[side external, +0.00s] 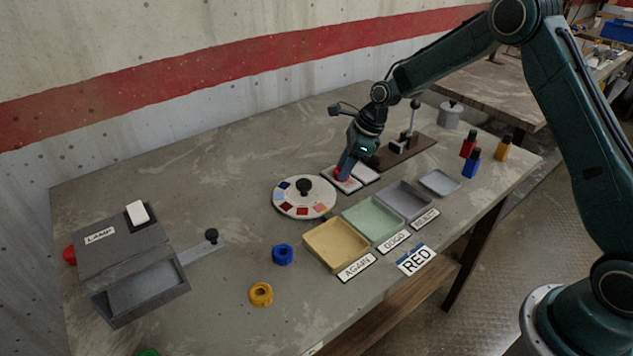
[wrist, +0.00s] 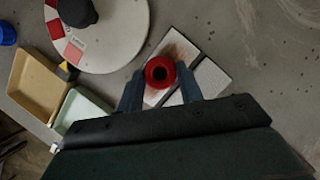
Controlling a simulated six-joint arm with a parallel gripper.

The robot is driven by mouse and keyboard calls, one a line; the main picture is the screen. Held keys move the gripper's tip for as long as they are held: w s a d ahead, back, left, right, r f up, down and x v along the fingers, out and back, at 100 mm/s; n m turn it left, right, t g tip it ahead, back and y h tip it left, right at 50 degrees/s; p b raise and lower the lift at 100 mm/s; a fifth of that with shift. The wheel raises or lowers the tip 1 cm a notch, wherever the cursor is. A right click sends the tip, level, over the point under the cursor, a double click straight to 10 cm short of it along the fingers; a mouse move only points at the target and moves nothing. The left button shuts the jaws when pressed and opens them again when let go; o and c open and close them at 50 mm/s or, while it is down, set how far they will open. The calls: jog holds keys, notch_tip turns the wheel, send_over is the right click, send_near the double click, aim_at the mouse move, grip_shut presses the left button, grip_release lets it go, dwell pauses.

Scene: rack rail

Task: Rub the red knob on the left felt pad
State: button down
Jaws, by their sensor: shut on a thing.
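My gripper (side external: 344,170) is shut on the red knob (wrist: 160,72), a ring-shaped piece with a dark hole in its top. In the side view the red knob (side external: 338,173) shows low between the fingers, at the left felt pad (side external: 347,185). In the wrist view the left felt pad (wrist: 180,47) is pale with reddish-brown smears, and the knob covers its middle part. Whether the knob touches the felt is hard to tell. The right felt pad (wrist: 207,82) lies beside it, pale and clean-looking; it also shows in the side view (side external: 367,174).
A round swatch dial (side external: 304,207) with a black knob stands just left of the pads. Yellow (side external: 336,243), green (side external: 374,219) and grey (side external: 404,200) trays lie in front. A brown lever stand (side external: 402,150) is behind right. Blue (side external: 283,254) and yellow (side external: 261,294) knobs lie front left, near the lamp box (side external: 130,262).

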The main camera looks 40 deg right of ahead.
jog(key=shift+s, duration=0.15)
jog(key=shift+s, duration=0.55)
jog(key=shift+s, duration=0.15)
jog(key=shift+s, duration=0.55)
jog(key=shift+w, duration=0.15)
jog(key=shift+w, duration=0.55)
jog(key=shift+w, duration=0.25)
jog(key=shift+w, duration=0.45)
